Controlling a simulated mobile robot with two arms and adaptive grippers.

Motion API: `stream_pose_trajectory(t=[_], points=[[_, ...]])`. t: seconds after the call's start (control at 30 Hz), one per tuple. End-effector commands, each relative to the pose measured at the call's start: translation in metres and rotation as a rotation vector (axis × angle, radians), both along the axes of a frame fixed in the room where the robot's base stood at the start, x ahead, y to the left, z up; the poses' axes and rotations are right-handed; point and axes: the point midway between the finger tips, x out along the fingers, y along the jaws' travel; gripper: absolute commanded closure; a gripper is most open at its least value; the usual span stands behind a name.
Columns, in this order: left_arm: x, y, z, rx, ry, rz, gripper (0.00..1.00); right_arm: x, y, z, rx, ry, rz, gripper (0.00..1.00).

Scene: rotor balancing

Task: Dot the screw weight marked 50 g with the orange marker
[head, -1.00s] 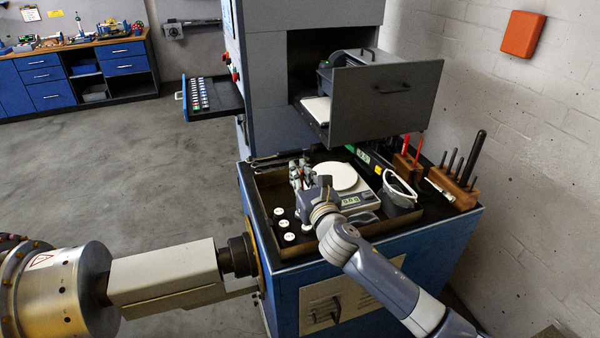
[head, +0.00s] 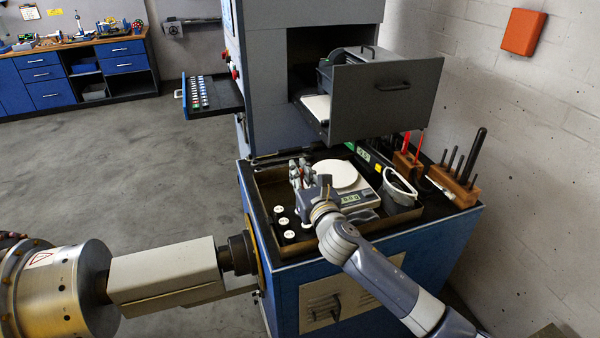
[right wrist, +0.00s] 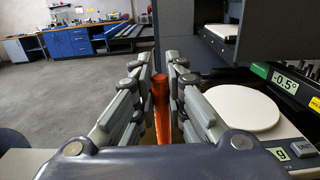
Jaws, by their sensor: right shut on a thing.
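Three dark screw weights with white marked tops stand in a row at the left of the bench tray: a back one (head: 279,210), a middle one (head: 283,222) and a front one (head: 289,234). Their markings are too small to read, so I cannot tell which is 50 g. My right gripper (head: 298,172) is over the tray, behind and right of these weights. In the right wrist view its fingers (right wrist: 161,85) are shut on the orange marker (right wrist: 161,105), which stands roughly upright between them. The marker's lower end is hidden. My left gripper is out of view.
A scale with a round white pan (head: 336,173) stands right of my gripper. A grey cup (head: 398,190) and wooden holders (head: 455,188) with tools are farther right. An open machine drawer (head: 385,98) overhangs the bench's back. The tray has a raised rim (head: 345,233).

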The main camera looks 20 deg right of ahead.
Motion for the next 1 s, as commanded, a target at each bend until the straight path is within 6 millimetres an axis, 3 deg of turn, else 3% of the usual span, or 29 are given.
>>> stream_pose_trajectory(t=[1.0], points=[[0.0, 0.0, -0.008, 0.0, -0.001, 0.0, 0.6, 0.0, 0.0, -0.012, 0.001, 0.001, 0.0, 1.0]])
